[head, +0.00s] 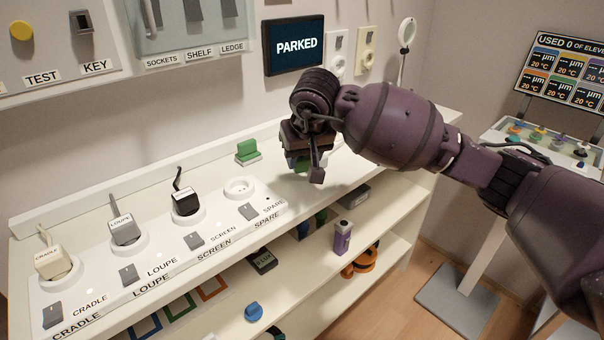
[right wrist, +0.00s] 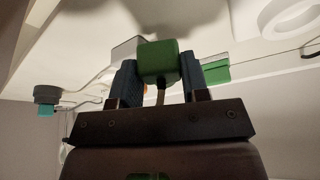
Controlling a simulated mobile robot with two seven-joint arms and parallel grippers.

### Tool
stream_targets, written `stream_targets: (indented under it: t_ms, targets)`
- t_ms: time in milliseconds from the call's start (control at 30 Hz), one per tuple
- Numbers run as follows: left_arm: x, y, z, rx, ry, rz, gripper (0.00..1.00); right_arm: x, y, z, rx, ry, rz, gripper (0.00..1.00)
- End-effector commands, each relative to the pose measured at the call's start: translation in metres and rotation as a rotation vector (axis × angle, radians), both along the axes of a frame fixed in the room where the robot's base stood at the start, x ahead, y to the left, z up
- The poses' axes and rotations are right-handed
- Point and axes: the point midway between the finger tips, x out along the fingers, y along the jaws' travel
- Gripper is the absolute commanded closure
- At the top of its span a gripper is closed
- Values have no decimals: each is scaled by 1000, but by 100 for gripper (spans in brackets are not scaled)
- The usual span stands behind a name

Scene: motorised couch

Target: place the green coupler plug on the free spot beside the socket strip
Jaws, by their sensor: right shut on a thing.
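My right gripper (head: 300,161) is shut on a green block, which I take to be the green coupler plug (right wrist: 158,60). In the right wrist view it sits between the blue fingers of the gripper (right wrist: 157,80). In the head view the gripper hides most of it, above the ledge right of the socket strip (head: 222,222). Whether it touches the ledge, I cannot tell. A second green coupler piece (head: 247,151) stands on the ledge behind the strip's right end; a green piece also shows in the right wrist view (right wrist: 216,72). My left gripper is not in view.
The strip holds the cradle (head: 54,262), loupe (head: 125,231) and screen (head: 186,203) plugs; the spare socket (head: 239,188) is empty. Lower shelves hold a purple bottle (head: 342,238) and a blue knob (head: 253,311). A wall display (head: 296,46) reads PARKED.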

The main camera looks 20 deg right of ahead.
Motion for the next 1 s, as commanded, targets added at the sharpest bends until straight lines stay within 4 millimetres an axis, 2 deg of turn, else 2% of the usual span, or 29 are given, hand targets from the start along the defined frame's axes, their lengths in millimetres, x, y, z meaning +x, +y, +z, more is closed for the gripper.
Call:
stream_targets:
  t_ms: [167, 400, 800, 833, 1000]
  targets:
    - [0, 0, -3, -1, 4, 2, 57, 0, 0, -12, 1, 2, 0, 81]
    - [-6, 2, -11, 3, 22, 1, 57, -1, 0, -44, 1, 4, -1, 81]
    - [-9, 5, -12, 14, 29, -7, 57, 0, 0, -47, 0, 0, 0, 81]
    - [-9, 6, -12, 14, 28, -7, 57, 0, 0, -46, 0, 0, 0, 55]
    - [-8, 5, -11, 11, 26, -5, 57, 0, 0, -46, 0, -1, 0, 33]
